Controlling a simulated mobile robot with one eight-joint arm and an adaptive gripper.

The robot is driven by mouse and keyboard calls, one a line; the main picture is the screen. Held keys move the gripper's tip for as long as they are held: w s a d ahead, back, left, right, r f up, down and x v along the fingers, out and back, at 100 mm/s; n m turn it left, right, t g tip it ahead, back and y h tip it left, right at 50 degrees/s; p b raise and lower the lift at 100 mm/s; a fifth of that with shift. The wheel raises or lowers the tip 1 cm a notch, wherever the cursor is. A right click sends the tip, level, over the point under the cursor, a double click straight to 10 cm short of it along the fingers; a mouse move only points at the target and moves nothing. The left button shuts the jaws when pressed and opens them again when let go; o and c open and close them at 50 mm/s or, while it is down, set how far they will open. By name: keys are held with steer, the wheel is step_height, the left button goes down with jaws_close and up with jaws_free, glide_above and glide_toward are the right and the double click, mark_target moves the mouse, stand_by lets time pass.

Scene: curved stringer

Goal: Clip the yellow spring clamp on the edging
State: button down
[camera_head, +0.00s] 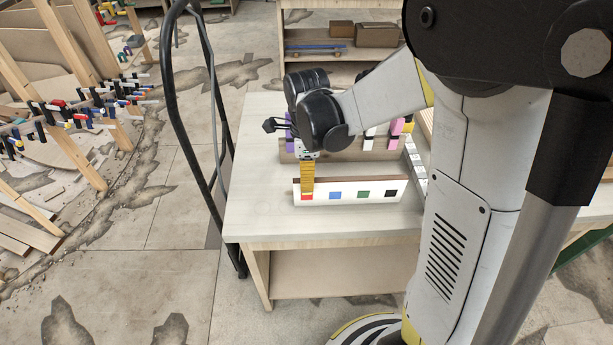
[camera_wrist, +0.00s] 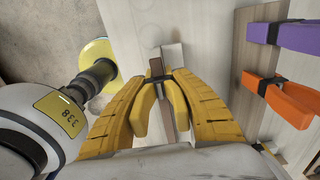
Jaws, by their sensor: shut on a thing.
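The yellow spring clamp (camera_wrist: 139,118) shows in the wrist view between the ridged yellow fingers of my gripper (camera_wrist: 158,76). The fingers are shut on its two handles, which run to a black pivot. The clamp is over the narrow brown strip of a small rack; whether its jaws touch the strip is hidden. In the head view my gripper (camera_head: 307,176) points down at the left end of the white rack (camera_head: 347,194), above its red square. The clamp itself is not distinct there. The edging cannot be told for sure; a curved stringer with many clamps (camera_head: 75,112) stands at the left.
The rack stands on a pale workbench (camera_head: 262,215). Behind it, a second rack holds purple (camera_wrist: 305,36) and orange (camera_wrist: 288,100) clamps. A dark curved tube frame (camera_head: 190,150) rises at the bench's left. Cracked floor lies open between bench and stringer. Shelves stand behind.

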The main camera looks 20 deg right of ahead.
steer(key=c, duration=1)
jaws_free()
step_height(320, 180, up, 12)
steer(key=s+f+n+t+b, duration=0.2)
steer(key=s+n, duration=0.4)
steer(key=n, duration=0.4)
steer(key=s+f+n+t+b, duration=0.3)
steer(key=s+n+t+b, duration=0.2)
steer(key=n, duration=0.6)
steer(key=shift+s+f+n, duration=0.2)
steer(key=shift+s+n, duration=0.1)
steer(key=shift+s, duration=0.55)
